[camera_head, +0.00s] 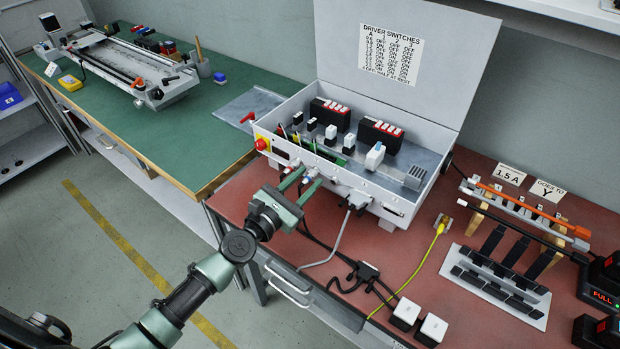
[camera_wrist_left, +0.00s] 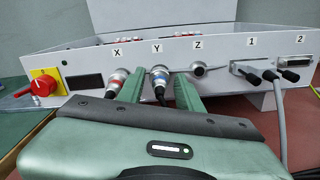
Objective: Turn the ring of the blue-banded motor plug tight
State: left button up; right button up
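The blue-banded motor plug (camera_wrist_left: 158,78) sits in the socket marked Y on the front panel of the grey control box (camera_wrist_left: 228,50). It also shows in the head view (camera_head: 311,174), partly hidden by my fingers. My left gripper (camera_wrist_left: 160,84) is open, with one green finger on each side of the plug. A narrow gap seems to show beside the plug, but I cannot tell whether either finger touches it. In the head view the left gripper (camera_head: 302,184) reaches the panel from the front. My right gripper is not in view.
The red-banded plug (camera_wrist_left: 118,78) in socket X stands close beside my left finger. The Z connector (camera_wrist_left: 200,70) is right of my other finger. A red switch (camera_wrist_left: 42,84) and a grey-cabled connector (camera_wrist_left: 262,72) flank them. Dark cables (camera_head: 350,268) lie on the red bench.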

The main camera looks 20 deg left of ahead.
pick_arm(q)
grip_shut()
jog(key=m, duration=0.6)
jog(key=shift+m, duration=0.4)
jog(key=m+p, duration=0.1)
jog(key=m, duration=0.3)
jog(key=shift+r+m, duration=0.15)
jog(key=shift+m, duration=0.15)
jog(key=m+p, duration=0.1)
jog(key=m, duration=0.4)
jog(key=m+p, duration=0.1)
jog(key=m, duration=0.3)
jog(key=shift+p, duration=0.35)
jog(key=shift+m, duration=2)
grip_release()
